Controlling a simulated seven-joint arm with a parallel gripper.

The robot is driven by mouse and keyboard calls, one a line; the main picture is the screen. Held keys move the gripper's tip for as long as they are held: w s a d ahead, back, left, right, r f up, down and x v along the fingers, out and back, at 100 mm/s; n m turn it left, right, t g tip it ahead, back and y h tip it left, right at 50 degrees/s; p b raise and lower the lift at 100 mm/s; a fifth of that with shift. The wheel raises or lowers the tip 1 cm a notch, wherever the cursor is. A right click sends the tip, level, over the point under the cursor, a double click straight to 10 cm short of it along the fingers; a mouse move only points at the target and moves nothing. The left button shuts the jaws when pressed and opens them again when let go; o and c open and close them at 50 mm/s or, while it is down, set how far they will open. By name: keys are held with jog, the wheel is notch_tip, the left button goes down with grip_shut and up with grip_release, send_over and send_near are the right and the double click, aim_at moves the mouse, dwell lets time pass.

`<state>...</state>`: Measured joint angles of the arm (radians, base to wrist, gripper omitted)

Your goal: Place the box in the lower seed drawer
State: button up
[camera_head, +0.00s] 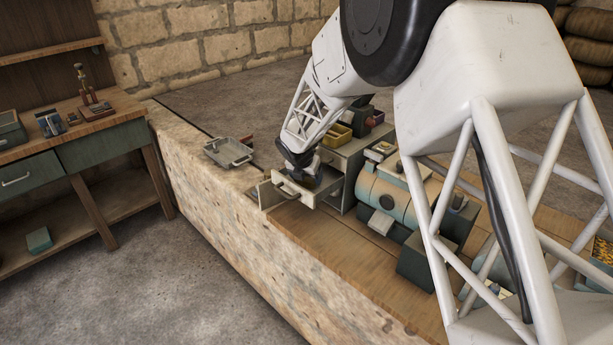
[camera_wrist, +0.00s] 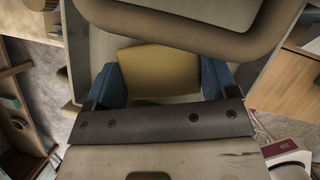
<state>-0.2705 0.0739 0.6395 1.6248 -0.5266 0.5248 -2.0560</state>
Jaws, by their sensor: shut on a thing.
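My gripper (camera_wrist: 160,84) is shut on a yellow box (camera_wrist: 158,70), which sits between its two blue finger pads in the wrist view. In the head view my gripper (camera_head: 303,163) points down into or just over a pulled-out grey drawer (camera_head: 307,196) with a handle on its front. The drawer belongs to a small grey cabinet (camera_head: 350,165) on the stone-sided bench. My wrist and the drawer's walls hide most of the box in the head view. I cannot tell whether the box touches the drawer floor.
A grey tray (camera_head: 228,152) lies left of the drawer. A teal machine (camera_head: 385,195) stands close on the right. The wooden bench top (camera_head: 330,240) in front is clear.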

jog(key=shift+f, duration=0.15)
jog(key=o, duration=0.9)
jog(key=v, duration=1.2)
dwell(0.3)
